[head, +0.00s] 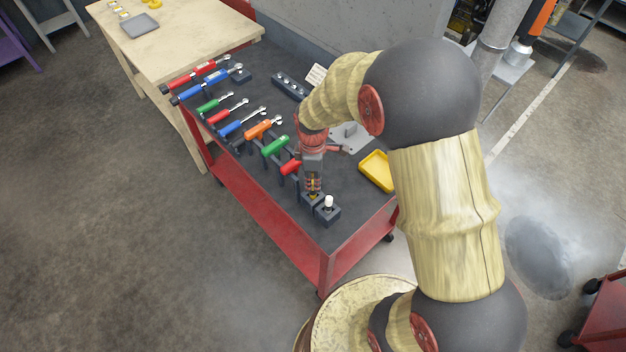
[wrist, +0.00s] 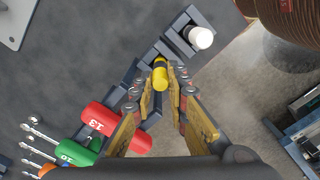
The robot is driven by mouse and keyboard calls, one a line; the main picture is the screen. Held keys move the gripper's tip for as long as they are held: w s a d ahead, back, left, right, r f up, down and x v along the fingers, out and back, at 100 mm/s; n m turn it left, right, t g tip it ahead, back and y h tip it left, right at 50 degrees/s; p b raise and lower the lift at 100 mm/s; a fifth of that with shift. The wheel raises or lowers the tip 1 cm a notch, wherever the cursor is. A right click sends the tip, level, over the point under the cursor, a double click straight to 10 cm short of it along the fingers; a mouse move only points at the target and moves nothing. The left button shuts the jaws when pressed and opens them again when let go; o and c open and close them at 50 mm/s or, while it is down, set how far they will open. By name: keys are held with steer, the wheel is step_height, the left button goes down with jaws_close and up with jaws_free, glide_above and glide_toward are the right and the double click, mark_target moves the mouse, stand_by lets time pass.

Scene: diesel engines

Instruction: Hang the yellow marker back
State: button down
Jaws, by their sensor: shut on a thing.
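The yellow marker (wrist: 160,75) is between the tips of my gripper (wrist: 161,84) in the wrist view. My gripper is shut on it. In the head view my gripper (head: 313,184) points down at the near end of the cart top, and its fingers mostly hide the marker. A dark holder block (head: 311,197) is directly below the fingertips. I cannot tell how far the marker sits in it. A white marker (head: 328,202) stands upright in the neighbouring dark block (head: 328,217); it also shows in the wrist view (wrist: 201,37).
A red-handled tool marked 13 (wrist: 112,126) lies close beside my fingers. Several tools with coloured handles, including a green one (head: 275,146), line the cart's left side. A yellow tray (head: 377,171) is to the right. The red cart's (head: 327,262) front corner is close.

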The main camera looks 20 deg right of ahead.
steer(key=shift+f, duration=0.2)
steer(key=c, duration=1.7)
jaws_free()
steer(key=shift+o, duration=1)
steer(key=o, duration=0.3)
steer(key=shift+r, duration=0.15)
steer(key=shift+r+p, duration=0.35)
steer(key=shift+r+p, duration=0.9)
steer(key=shift+r, duration=0.45)
